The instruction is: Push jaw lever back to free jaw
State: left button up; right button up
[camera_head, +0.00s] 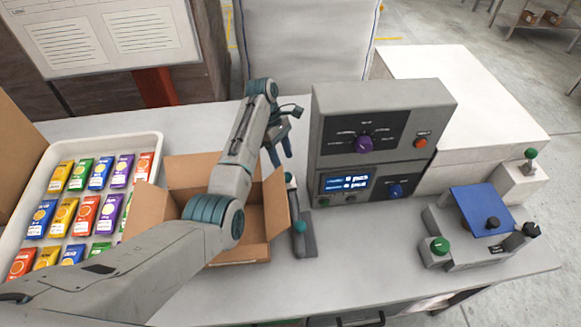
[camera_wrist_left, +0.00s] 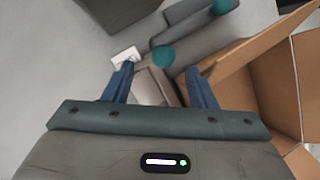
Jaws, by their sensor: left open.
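A small grey fixture with teal knobs (camera_head: 304,241) stands on the bench between the open cardboard box and the grey control unit. Its teal knob (camera_wrist_left: 163,57) shows close ahead in the left wrist view. Which part is the jaw lever, and how it is set, I cannot tell. My left gripper (camera_head: 279,158) is open and empty, pointing down above the fixture's far end. In the left wrist view its two blue fingers (camera_wrist_left: 158,78) are apart, with the teal knob just beyond and between their tips. No contact is clear. My right gripper is not in view.
The cardboard box (camera_head: 257,253) stands close left of the fixture, under my left arm. The control unit (camera_head: 335,140) stands close on its right. A white tray (camera_head: 150,142) of colored packets lies left. A device with a blue plate (camera_head: 470,205) stands right. The front bench is clear.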

pick_arm(q)
jog(key=x, duration=0.4)
jog(key=shift+s+a, duration=0.3)
jog(key=shift+a, duration=0.1)
jog(key=shift+f, duration=0.35)
jog(key=shift+d+f, duration=0.3)
jog(key=shift+d, duration=0.1)
jog(key=shift+a+r, duration=0.1)
jog(key=shift+a, duration=0.05)
jog(key=c, duration=0.6)
grip_shut()
